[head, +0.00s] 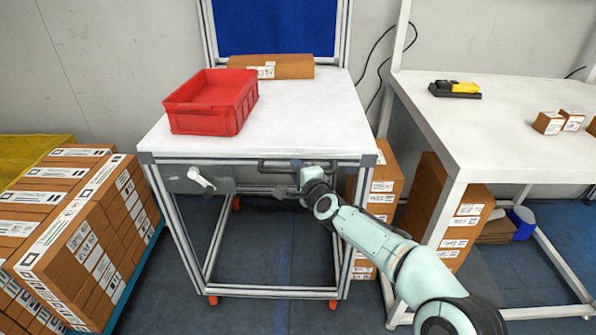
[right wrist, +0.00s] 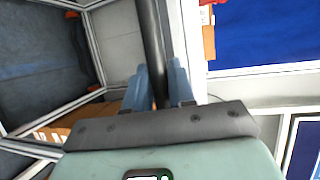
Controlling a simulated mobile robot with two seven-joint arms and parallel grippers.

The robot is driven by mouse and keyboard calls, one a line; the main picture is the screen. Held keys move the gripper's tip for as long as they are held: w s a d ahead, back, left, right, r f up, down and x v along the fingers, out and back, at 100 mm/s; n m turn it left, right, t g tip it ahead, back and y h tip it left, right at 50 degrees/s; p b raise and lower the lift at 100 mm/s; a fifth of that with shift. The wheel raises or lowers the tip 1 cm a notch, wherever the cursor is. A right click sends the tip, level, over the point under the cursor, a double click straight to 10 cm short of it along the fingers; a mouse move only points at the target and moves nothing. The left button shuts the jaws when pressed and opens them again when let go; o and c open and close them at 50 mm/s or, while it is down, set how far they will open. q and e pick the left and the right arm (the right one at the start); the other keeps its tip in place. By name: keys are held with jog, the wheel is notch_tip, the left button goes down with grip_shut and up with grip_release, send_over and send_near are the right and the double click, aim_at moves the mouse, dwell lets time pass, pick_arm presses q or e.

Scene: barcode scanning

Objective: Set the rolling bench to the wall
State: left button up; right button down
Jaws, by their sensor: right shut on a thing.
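The rolling bench (head: 310,120) has a white top, a grey metal frame and orange casters. It stands with its blue back panel (head: 275,27) close to the wall (head: 140,60); I cannot tell if they touch. A dark push handle (head: 270,165) runs along its front edge. My right gripper (head: 300,180) is at this handle. In the right wrist view, the blue fingers of the right gripper (right wrist: 160,82) are shut around the dark handle bar (right wrist: 151,35). My left gripper is out of view.
A red crate (head: 212,103) and a cardboard box (head: 290,68) sit on the bench. A loaded pallet of boxes (head: 70,215) is on the left. A white table (head: 500,125) with a yellow-black scanner (head: 457,88) stands right, with stacked boxes (head: 385,190) between.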

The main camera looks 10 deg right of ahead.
jog(key=shift+w+d+r, duration=0.1)
jog(key=shift+d+r, duration=0.05)
jog(key=shift+d, duration=0.05)
jog(key=c, duration=1.1)
grip_release()
jog(key=shift+w, duration=0.1)
jog(key=shift+o, duration=0.2)
jog(key=shift+w, duration=0.1)
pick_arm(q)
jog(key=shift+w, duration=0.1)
pick_arm(e)
jog(key=shift+a, duration=0.1)
